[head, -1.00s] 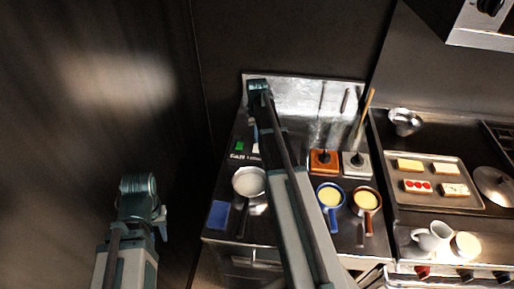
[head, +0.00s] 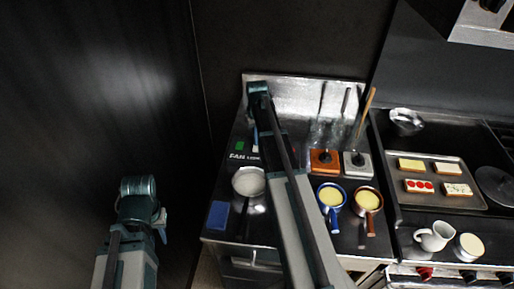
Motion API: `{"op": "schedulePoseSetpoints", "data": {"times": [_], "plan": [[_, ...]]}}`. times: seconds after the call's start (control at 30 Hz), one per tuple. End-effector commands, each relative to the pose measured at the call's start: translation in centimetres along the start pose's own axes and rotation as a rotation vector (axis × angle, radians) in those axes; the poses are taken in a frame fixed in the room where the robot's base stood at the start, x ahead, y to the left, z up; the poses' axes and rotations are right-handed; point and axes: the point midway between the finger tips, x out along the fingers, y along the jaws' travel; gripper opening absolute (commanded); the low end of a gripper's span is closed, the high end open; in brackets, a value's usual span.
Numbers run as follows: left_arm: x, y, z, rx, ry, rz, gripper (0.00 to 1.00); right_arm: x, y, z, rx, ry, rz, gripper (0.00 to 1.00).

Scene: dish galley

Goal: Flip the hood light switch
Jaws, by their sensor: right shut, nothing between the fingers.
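A small switch panel stands at the left of the counter, with a green switch (head: 239,146) above a label that reads FAN. A second label (head: 252,157), partly covered and hard to read, is just to its right. The light switch itself is hidden or cannot be made out beside my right arm. My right gripper (head: 256,140) is shut and empty, mostly hidden by my arm, close to the panel; contact cannot be judged. My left gripper (head: 162,222) hangs at the lower left, away from the counter, and its jaws are unclear. The hood (head: 485,25) is at the upper right.
A pan (head: 248,182), a blue block (head: 218,215), a blue pot (head: 331,197) and a copper pot (head: 367,200) stand on the counter. A tray (head: 436,199) of food and a white pitcher (head: 434,236) are at right. A dark wall fills the left.

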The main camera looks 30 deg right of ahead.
Motion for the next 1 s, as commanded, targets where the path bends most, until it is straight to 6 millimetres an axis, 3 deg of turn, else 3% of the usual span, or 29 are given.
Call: {"op": "schedulePoseSetpoints", "data": {"times": [0.27,1.0], "plan": [[-1.1,-0.1,0.1,0.0,0.0,0.0,0.3,-1.1,0.0,0.0,0.0,-0.001,0.0,0.0],[-6.8,-0.6,0.4,-0.005,0.0,0.001,0.3,-6.8,0.0,0.0,0.0,-0.001,0.0,0.0]]}}
